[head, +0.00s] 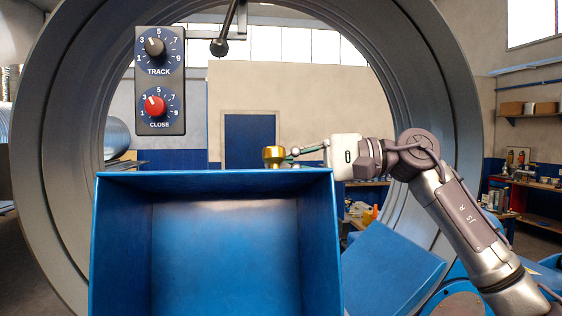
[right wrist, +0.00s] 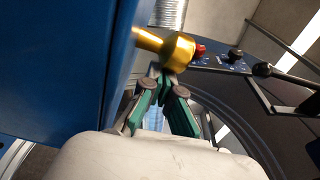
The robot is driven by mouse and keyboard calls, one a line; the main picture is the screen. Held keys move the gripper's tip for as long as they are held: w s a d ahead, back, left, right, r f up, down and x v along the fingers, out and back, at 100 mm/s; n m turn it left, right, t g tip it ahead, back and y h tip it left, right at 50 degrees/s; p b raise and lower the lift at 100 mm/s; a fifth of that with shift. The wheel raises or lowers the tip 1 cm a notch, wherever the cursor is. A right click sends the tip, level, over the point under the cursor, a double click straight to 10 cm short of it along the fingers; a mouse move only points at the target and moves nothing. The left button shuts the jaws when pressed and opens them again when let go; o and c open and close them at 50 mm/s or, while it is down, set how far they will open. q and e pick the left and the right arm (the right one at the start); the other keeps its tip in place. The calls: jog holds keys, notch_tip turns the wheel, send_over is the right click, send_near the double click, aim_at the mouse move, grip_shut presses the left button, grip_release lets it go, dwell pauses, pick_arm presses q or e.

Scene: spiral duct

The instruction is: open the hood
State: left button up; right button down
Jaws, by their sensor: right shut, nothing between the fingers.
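The blue hood (head: 215,245) is a box-like shell in the lower middle of the head view, with its hollow side facing me. A gold knob (head: 274,155) shows just above its top edge, right of centre. In the right wrist view the knob (right wrist: 179,52) sticks out on a short stem from a blue panel (right wrist: 60,75). My right gripper (head: 290,157) is right beside the knob, coming from the right. In the right wrist view its green-padded fingers (right wrist: 163,72) are closed at the tips, empty, just below the knob. I cannot tell whether they touch it. My left gripper is out of view.
A large grey ring (head: 455,130) surrounds the hood. A control box (head: 160,80) with TRACK and CLOSE dials hangs at upper left, beside a rod with a dark ball end (head: 219,47). A tilted blue panel (head: 390,270) stands right of the hood.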

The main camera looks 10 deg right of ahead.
jog(key=s+f+n+b, duration=0.2)
jog(key=s+n+b, duration=0.1)
jog(key=s+b, duration=0.7)
jog(key=shift+s+n+y, duration=0.3)
jog(key=shift+s+n, duration=0.1)
jog(key=shift+s, duration=0.4)
jog(key=shift+d+f, duration=0.1)
